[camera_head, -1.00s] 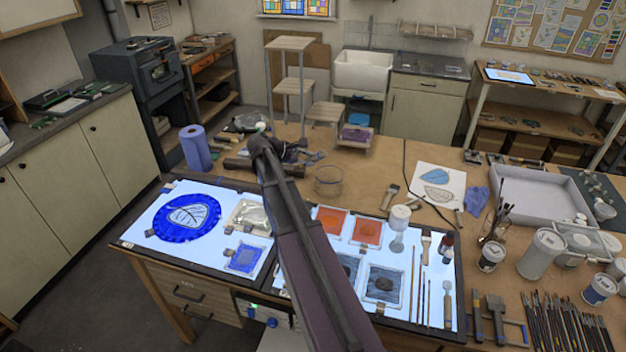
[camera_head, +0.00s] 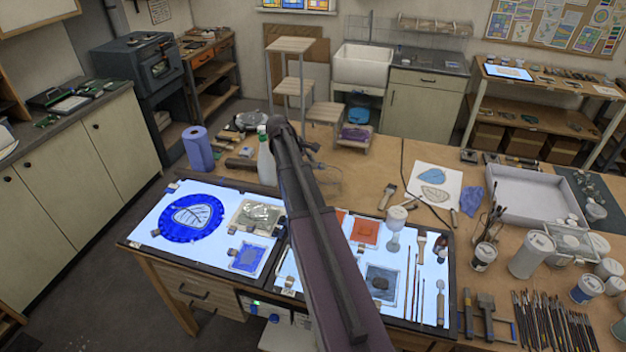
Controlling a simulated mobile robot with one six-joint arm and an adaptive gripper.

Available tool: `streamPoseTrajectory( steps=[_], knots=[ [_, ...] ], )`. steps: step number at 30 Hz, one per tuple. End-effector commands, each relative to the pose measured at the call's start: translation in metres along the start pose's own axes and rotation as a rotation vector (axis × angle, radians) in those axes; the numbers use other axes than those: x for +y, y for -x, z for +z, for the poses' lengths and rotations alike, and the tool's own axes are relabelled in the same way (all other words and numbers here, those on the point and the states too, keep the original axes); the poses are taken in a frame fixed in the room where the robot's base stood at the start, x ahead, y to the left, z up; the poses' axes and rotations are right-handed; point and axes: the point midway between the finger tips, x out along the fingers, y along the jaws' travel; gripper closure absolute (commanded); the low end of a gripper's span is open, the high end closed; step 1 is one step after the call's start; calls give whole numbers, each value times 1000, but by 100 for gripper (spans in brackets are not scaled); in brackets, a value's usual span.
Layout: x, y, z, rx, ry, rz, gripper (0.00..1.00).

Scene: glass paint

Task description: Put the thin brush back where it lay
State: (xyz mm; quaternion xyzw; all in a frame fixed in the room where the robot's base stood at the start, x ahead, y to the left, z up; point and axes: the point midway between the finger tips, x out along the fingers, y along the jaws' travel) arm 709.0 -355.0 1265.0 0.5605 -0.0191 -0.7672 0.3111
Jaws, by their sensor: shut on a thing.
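My gripper (camera_head: 312,150) shows only as a small dark shape beyond the far end of my arm, above the back of the workbench. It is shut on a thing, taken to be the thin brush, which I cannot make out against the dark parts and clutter. My arm crosses the middle of the picture and hides part of the lit panel (camera_head: 433,270). Several slim tools lie side by side at the panel's right: a thin-handled brush (camera_head: 408,282), another beside it (camera_head: 416,285), and a wider brush (camera_head: 421,245).
A white bottle (camera_head: 266,160) stands just left of my arm. A pot of brushes (camera_head: 485,254), jars and a grey tray (camera_head: 525,195) crowd the right. Blue glass (camera_head: 192,218) lies on the left panel.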

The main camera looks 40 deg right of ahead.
Motion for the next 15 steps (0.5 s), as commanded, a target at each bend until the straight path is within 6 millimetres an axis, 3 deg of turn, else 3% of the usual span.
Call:
streamPoseTrajectory(
  steps=[15],
  knots=[
    [0,0,0,28,-25,-40,100]
  ],
)
